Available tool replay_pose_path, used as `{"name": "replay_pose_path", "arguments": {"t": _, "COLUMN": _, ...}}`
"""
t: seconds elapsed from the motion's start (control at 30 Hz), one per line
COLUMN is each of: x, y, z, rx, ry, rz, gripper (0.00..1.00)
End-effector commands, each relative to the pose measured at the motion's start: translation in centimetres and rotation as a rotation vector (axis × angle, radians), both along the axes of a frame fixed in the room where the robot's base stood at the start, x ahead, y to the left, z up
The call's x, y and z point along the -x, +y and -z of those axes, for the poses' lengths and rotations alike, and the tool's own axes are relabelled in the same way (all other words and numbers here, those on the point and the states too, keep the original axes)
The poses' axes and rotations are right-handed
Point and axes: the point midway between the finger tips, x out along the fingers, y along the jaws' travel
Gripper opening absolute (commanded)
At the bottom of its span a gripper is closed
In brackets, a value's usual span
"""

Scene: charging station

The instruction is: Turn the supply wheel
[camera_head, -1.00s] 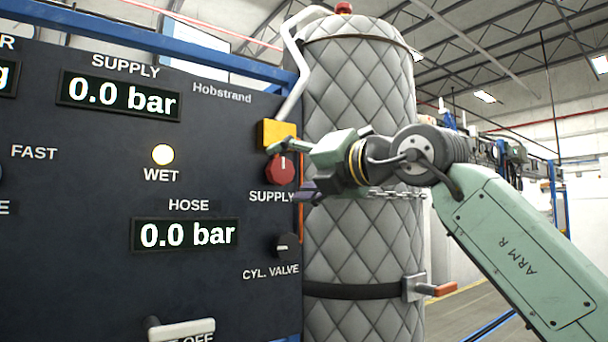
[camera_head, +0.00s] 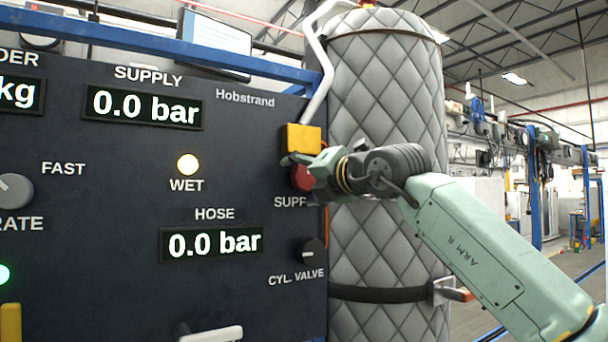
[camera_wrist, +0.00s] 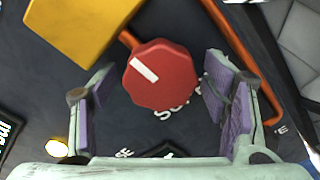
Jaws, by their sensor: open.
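The supply wheel is a red faceted knob (camera_wrist: 162,78) with a white mark, on the dark panel. In the head view the red knob (camera_head: 302,178) is partly hidden behind my gripper (camera_head: 296,169). In the wrist view my gripper (camera_wrist: 160,92) is open, with one purple-padded finger on each side of the knob. A gap shows between the knob and each finger pad. The "SUPPLY" label is partly hidden in both views. The supply display (camera_head: 144,107) reads 0.0 bar.
A yellow block (camera_head: 302,139) sits just above the knob, with a grey pipe (camera_head: 318,75) rising from it. The cylinder valve knob (camera_head: 311,252) is below. A quilted grey tank (camera_head: 385,235) stands to the right. The hose display (camera_head: 212,243) reads 0.0 bar.

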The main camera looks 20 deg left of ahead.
Motion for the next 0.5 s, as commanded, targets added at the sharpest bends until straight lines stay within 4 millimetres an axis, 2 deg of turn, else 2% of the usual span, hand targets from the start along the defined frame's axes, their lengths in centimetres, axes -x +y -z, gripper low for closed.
{"name": "replay_pose_path", "arguments": {"t": 0.2, "x": -0.03, "y": 0.00, "z": 0.06, "rx": 0.000, "ry": 0.000, "rz": 0.000, "gripper": 0.68}}
{"name": "replay_pose_path", "arguments": {"t": 0.5, "x": -0.03, "y": -0.02, "z": 0.05, "rx": -0.001, "ry": 0.001, "rz": 0.000, "gripper": 0.48}}
